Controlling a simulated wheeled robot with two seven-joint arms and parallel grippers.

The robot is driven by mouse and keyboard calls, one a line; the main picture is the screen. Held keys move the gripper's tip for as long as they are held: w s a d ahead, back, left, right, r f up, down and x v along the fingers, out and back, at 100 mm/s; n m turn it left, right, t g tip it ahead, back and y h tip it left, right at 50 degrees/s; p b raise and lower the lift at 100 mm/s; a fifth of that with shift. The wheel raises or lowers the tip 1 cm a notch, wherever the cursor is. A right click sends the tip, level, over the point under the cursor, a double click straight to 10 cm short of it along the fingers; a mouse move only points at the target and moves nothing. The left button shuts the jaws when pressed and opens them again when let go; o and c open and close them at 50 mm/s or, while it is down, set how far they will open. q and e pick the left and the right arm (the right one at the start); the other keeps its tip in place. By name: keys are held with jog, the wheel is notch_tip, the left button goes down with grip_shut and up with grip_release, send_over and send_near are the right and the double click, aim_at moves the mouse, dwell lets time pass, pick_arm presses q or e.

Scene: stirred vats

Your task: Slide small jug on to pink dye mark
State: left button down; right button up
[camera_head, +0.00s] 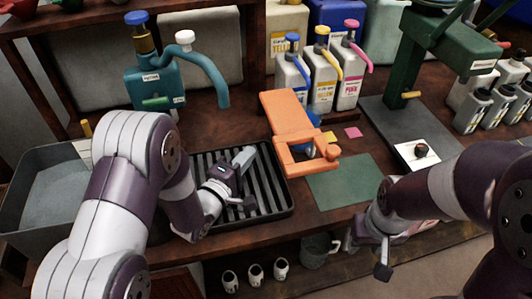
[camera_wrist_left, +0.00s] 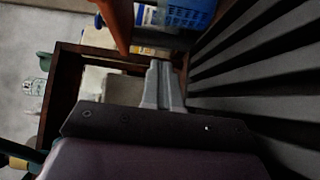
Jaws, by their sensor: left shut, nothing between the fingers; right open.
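A blue vessel (camera_head: 313,148), likely the small jug, is mostly hidden behind the orange press-like device (camera_head: 288,115). A blue ribbed surface (camera_wrist_left: 190,13) shows at the top of the left wrist view, cut off by the edge. My left gripper (camera_head: 244,157) is shut and empty over the slatted black tray, left of the orange device. Its closed fingers (camera_wrist_left: 163,84) show in the wrist view. My right gripper (camera_head: 367,257) is open and empty by the bench's front edge.
A yellow mark (camera_head: 329,137) lies left of the pink one. A green mat (camera_head: 345,182) lies in front. The slatted tray (camera_head: 285,208) is under my left gripper. Dye bottles (camera_head: 348,92) with pumps stand behind. A green press (camera_head: 430,50) stands at right.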

pick_arm(q)
jog(key=b+x, duration=0.1)
jog(key=x, duration=0.8)
jog(key=d, duration=0.1)
jog(key=w+d, duration=0.1)
jog(key=d, duration=0.1)
jog(key=shift+w+d+r, duration=0.1)
jog(key=shift+w, duration=0.05)
jog(key=shift+w+d, duration=0.1)
jog(key=shift+d, duration=0.2)
jog(key=b, duration=0.2)
send_over(303, 150)
jog(key=shift+w+a, duration=0.25)
jog(key=shift+w, duration=0.15)
jog(key=shift+w+d, duration=0.1)
jog(key=shift+d, duration=0.2)
